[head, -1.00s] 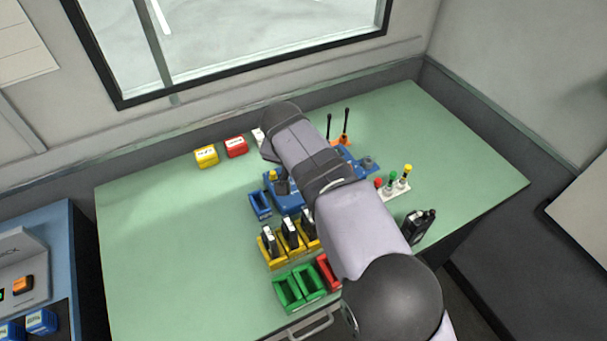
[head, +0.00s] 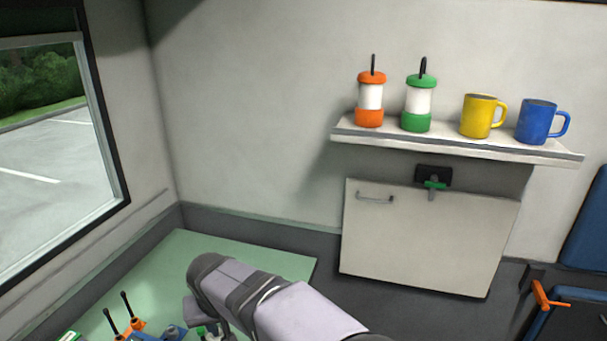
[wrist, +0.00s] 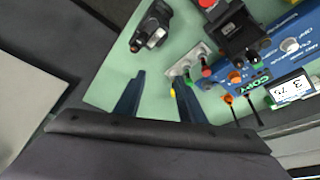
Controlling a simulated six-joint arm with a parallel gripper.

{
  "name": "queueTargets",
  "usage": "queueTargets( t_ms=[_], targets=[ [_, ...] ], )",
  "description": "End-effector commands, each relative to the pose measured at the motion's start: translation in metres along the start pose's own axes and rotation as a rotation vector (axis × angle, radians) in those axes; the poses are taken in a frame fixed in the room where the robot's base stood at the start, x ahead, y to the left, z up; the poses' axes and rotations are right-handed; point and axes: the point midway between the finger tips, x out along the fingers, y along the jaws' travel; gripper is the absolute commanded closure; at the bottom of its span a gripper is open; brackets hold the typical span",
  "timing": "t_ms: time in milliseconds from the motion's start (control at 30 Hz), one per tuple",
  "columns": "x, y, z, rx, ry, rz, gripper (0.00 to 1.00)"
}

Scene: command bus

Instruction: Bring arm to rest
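My arm (head: 290,308) reaches over the green desk (head: 240,250) in the head view, its lower end cut off by the bottom edge. In the wrist view my gripper (wrist: 160,100) has its two blue fingers spread apart. I see nothing held between them; only desk surface shows there. The fingers point towards the desk, near a small white block with coloured knobs (wrist: 188,66).
The wrist view shows a black handheld radio (wrist: 152,24), a blue panel (wrist: 272,52) and a small display (wrist: 290,88). The head view shows a shelf (head: 460,142) with two lanterns and two mugs, above a white cabinet door (head: 425,240). The desk's far right part looks clear.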

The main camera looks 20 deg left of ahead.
Motion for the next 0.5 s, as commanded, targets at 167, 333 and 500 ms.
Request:
queueTargets(
  t_ms=[167, 333, 500],
  targets=[
    [-0.009, 0.123, 0.024, 0.107, -0.064, 0.056, 0.64],
    [-0.024, 0.221, 0.083, 0.217, -0.144, 0.094, 0.64],
    [-0.044, 0.293, 0.171, 0.34, -0.233, 0.113, 0.64]
  ],
)
